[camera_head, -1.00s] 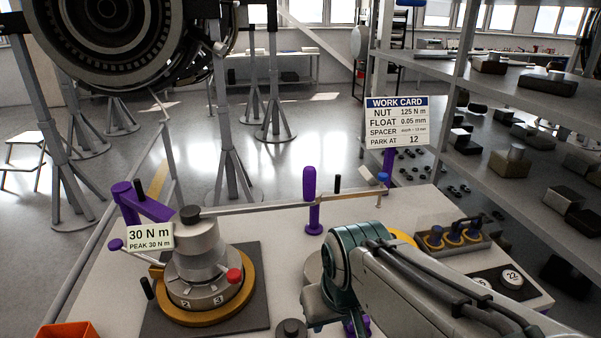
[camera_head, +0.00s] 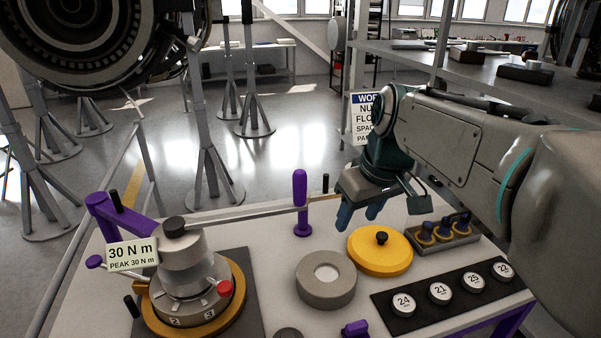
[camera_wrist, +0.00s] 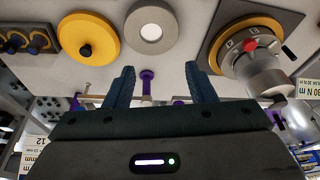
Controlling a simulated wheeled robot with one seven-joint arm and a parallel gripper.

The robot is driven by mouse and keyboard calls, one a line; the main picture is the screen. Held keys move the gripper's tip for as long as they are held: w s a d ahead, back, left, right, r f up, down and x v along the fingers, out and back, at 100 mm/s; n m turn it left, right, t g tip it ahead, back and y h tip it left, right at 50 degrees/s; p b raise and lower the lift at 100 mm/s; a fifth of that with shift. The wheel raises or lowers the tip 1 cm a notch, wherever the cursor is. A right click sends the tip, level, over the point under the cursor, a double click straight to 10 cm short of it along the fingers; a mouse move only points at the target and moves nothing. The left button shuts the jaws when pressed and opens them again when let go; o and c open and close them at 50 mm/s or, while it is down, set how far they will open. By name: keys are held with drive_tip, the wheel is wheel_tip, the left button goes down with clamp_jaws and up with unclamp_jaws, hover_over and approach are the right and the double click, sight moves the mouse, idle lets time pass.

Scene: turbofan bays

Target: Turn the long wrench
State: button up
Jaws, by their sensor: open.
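The long wrench (camera_head: 255,209) is a thin pale bar running right from the grey stepped hub (camera_head: 186,262) in the head view. Its right end is hidden behind my gripper. Part of it shows in the wrist view (camera_wrist: 95,98). My gripper (camera_head: 360,214) is open and empty, above the table's back right, right of the post. Its two blue fingers (camera_wrist: 159,75) are spread wide. I see no contact with the bar.
A grey ring (camera_head: 327,283), a yellow disc with a black knob (camera_head: 380,254) and a holder of blue-topped plugs (camera_head: 443,234) stand on the table. A black strip with numbered discs (camera_head: 440,293) lies in front. A "30 N m" sign (camera_head: 132,255) is at the hub.

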sight(297, 185)
drive_tip(key=w+a+r+n+y, duration=0.2)
drive_tip(key=w+a+r+n, duration=0.5)
drive_tip(key=w+r, duration=0.35)
drive_tip(key=x, duration=0.4)
drive_tip(key=p+x, duration=0.1)
drive_tip(key=x, duration=0.9)
drive_tip(key=shift+s+d+f, duration=0.1)
drive_tip(key=shift+d+f, duration=0.1)
drive_tip(key=shift+f, duration=0.1)
